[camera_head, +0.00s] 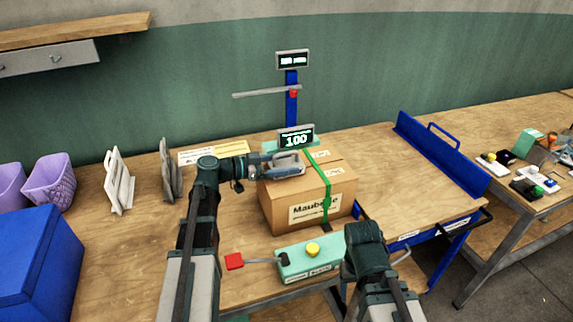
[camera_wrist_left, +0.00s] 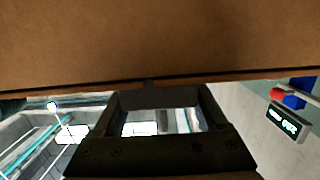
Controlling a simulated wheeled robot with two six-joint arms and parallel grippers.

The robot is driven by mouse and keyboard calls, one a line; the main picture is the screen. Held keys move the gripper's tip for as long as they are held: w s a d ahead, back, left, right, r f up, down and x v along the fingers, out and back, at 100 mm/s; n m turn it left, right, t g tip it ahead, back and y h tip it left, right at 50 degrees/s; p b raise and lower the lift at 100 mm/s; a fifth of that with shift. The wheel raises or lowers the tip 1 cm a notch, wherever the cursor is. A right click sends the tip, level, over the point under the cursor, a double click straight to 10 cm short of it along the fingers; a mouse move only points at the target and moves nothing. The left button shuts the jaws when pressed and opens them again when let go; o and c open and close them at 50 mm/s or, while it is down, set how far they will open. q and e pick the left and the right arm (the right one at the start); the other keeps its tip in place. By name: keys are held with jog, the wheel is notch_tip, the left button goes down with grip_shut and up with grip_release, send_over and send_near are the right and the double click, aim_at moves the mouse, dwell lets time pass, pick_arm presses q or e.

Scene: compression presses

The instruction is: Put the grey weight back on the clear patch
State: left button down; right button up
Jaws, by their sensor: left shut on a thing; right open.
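The grey weight (camera_head: 290,167) is a block with a handle at the near left part of the cardboard box's top. My left gripper (camera_head: 272,166) reaches it from the left and is shut on it. I cannot tell whether the weight touches the box. The cardboard box (camera_head: 290,211) has a green strap and stands below the press display reading 100 (camera_head: 296,139). In the left wrist view, a brown surface fills the top above the dark gripper parts. My right arm comes in at lower right; its fingers do not show. No marked patch for the weight is clearly identifiable.
A teal control box (camera_head: 308,270) with a yellow button and a red-ended lever (camera_head: 234,261) stand in front. Bare wood (camera_head: 245,213) shows left of the box. A blue-framed table (camera_head: 415,185) stands right.

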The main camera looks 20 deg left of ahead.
pick_arm(q)
grip_release()
jog(key=p+v, duration=0.2)
jog(key=v, duration=1.1)
jog(key=shift+s+a, duration=0.25)
jog(key=shift+s, duration=0.05)
jog(key=shift+f, duration=0.15)
jog(key=shift+c, duration=0.6)
jog(key=shift+a+r+n+t+h+b, duration=0.2)
jog(key=shift+n+t+h+b, duration=0.25)
jog(key=shift+n+b, duration=0.4)
jog(key=c, duration=0.5)
jog(key=shift+r+n+h, duration=0.25)
jog(key=shift+r+h, duration=0.1)
jog(key=shift+c, duration=0.7)
jog(key=x, duration=0.8)
jog(key=shift+w+d+r, duration=0.2)
jog(key=shift+w+d, duration=0.05)
pick_arm(e)
jog(key=shift+w+d, duration=0.2)
jog(key=shift+w, duration=0.05)
